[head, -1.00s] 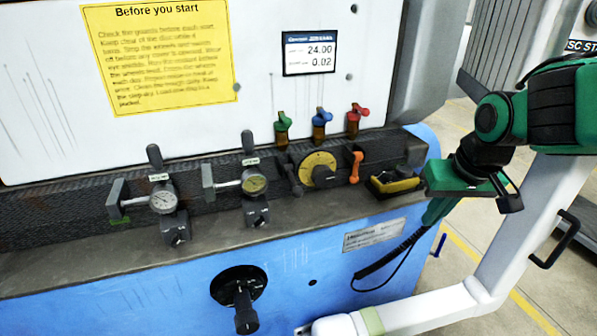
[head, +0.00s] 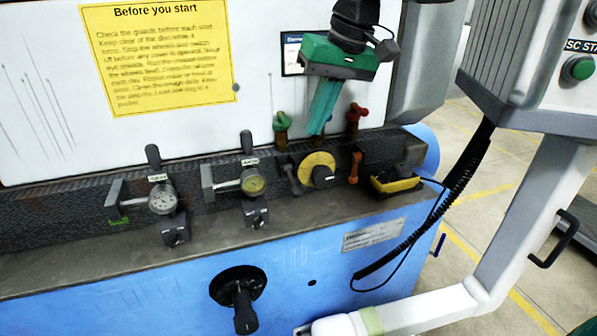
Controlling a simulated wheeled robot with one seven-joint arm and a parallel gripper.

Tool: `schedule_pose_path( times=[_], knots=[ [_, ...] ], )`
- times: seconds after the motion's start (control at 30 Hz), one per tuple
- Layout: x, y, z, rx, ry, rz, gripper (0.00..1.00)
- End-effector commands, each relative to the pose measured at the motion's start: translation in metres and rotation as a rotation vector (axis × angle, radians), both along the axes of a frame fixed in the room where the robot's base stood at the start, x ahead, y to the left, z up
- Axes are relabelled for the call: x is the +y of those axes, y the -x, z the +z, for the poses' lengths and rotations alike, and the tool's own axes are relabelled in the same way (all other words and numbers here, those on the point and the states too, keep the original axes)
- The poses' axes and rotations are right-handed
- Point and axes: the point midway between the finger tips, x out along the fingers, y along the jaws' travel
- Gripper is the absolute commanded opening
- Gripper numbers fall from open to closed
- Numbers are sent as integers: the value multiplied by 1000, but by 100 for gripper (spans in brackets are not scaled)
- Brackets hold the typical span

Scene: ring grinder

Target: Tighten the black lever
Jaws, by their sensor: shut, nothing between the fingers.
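A small black lever (head: 292,181) hangs at a slant on the dark ledge, just left of the yellow dial (head: 317,162) with its black knob. My gripper (head: 317,130) is green, points down and is shut and empty. Its fingertips show above the yellow dial, up and to the right of the black lever, apart from it in the picture. The gripper hides the blue-handled valve and most of the small display. An orange lever (head: 356,166) hangs right of the dial.
Green (head: 281,121) and red (head: 357,112) valve handles flank my fingers. Two dial gauges (head: 162,198) (head: 252,184) with upright black handles stand to the left. A yellow-topped block (head: 396,184) sits right. A black rotary handle (head: 243,310) is on the blue front.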

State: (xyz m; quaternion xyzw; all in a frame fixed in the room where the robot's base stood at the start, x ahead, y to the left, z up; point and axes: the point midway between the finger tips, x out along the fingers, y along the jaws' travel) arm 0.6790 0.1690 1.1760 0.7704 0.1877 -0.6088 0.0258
Motion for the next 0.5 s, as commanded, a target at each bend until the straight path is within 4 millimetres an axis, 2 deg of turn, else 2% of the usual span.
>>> schedule_pose_path(
  times=[0.27, 0.37, 0.5],
  knots=[
    [1, -1, -6, 1, 0, -2, 0],
    [4, -3, -16, 2, 0, 0, 0],
    [10, -7, -39, 4, 1, -1, 0]
  ],
)
